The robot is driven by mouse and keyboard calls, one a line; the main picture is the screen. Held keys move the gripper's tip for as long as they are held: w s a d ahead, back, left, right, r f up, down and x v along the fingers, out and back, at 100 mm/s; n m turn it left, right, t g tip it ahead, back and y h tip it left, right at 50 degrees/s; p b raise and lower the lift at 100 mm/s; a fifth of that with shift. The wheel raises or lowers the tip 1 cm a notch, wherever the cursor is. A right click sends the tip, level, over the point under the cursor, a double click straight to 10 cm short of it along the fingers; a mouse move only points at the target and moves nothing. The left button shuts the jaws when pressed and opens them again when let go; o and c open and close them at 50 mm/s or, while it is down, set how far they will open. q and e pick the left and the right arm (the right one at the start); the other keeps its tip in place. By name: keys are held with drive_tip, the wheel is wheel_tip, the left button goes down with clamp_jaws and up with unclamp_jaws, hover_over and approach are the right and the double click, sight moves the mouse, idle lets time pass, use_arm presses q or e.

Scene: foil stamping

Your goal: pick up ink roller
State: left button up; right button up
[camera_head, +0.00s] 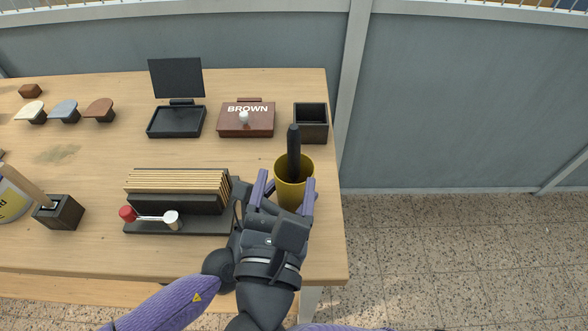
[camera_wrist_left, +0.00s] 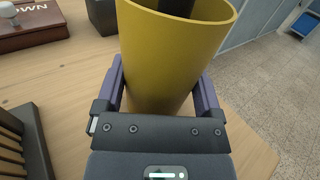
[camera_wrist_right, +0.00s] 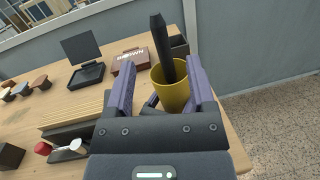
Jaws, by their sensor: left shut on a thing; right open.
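A yellow cup (camera_head: 294,194) stands near the right edge of the table. A thick black handle (camera_head: 293,150), which seems to belong to the ink roller, rises upright out of it; its lower end is hidden inside. My left gripper (camera_wrist_left: 160,78) is shut on the yellow cup, with one finger on each side; the head view mostly hides it behind my right gripper. My right gripper (camera_wrist_right: 160,70) is open and empty, pointing at the cup and handle. In the right wrist view the handle (camera_wrist_right: 161,48) shows between its fingers, apart from them.
A black open box (camera_head: 311,123) stands just behind the cup. A brown ink box (camera_head: 246,121) and a black tray with raised lid (camera_head: 176,122) stand further left. A rack of wooden slats (camera_head: 177,182) is left of my grippers. Floor lies beyond the table's right edge.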

sight(293, 151)
drive_tip(key=shift+n+g, duration=0.4)
drive_tip(key=shift+n, duration=0.2)
drive_tip(key=w, duration=0.3)
drive_tip(key=w+d, duration=0.1)
drive_tip(key=w, duration=0.3)
drive_tip(key=w+f, duration=0.1)
drive_tip(key=w, duration=0.2)
drive_tip(key=shift+w+d, duration=0.15)
drive_tip(key=shift+d, duration=0.1)
clamp_jaws()
idle(0.3)
